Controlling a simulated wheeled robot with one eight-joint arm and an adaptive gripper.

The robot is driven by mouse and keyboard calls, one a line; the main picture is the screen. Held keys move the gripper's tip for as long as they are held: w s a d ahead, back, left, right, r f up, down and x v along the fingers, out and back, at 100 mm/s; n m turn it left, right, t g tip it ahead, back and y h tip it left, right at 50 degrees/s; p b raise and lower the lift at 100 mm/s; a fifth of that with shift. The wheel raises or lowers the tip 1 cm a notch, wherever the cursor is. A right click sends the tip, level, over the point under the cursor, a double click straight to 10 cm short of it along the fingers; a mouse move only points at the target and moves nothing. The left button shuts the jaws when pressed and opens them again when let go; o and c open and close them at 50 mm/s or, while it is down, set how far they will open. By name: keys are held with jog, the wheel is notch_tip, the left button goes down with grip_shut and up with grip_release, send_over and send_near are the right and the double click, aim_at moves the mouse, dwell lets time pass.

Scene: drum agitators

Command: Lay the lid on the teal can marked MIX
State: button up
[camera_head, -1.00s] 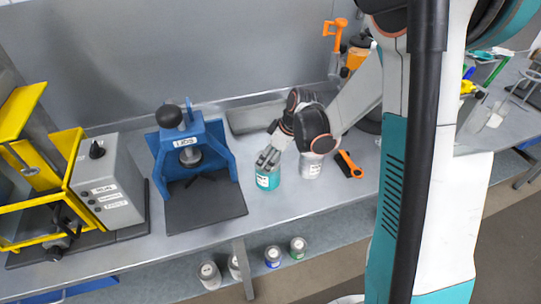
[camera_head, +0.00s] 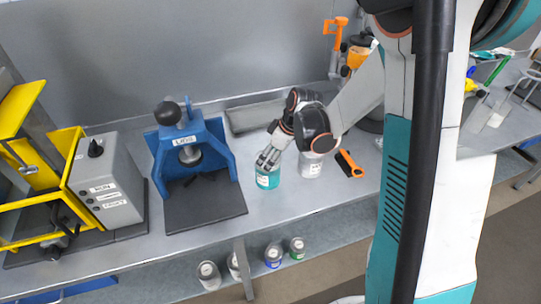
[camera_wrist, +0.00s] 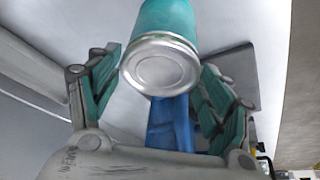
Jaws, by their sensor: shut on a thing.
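The teal can (camera_head: 267,182) with a white label stands upright on the bench in the head view; its label is too small to read. It also shows in the wrist view (camera_wrist: 168,22). The silver lid (camera_wrist: 160,66) is at the can's top end, between my fingers, and looks lined up with the can; whether it is fully seated I cannot tell. My gripper (camera_head: 266,160) is right at the can's top and is shut on the lid. In the head view my fingers hide most of the lid.
A grey can (camera_head: 311,166) stands close right of the teal can, beside my wrist. An orange-handled tool (camera_head: 349,163) lies farther right. The blue lid press (camera_head: 190,160) stands to the left, with a yellow-framed machine (camera_head: 60,190) beyond. Several cans (camera_head: 272,257) stand on the lower shelf.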

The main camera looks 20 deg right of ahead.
dwell(0.4)
jog(key=o, duration=0.9)
jog(key=shift+o, duration=0.4)
jog(key=shift+r+p, duration=2.1)
jog(key=shift+r, duration=1.35)
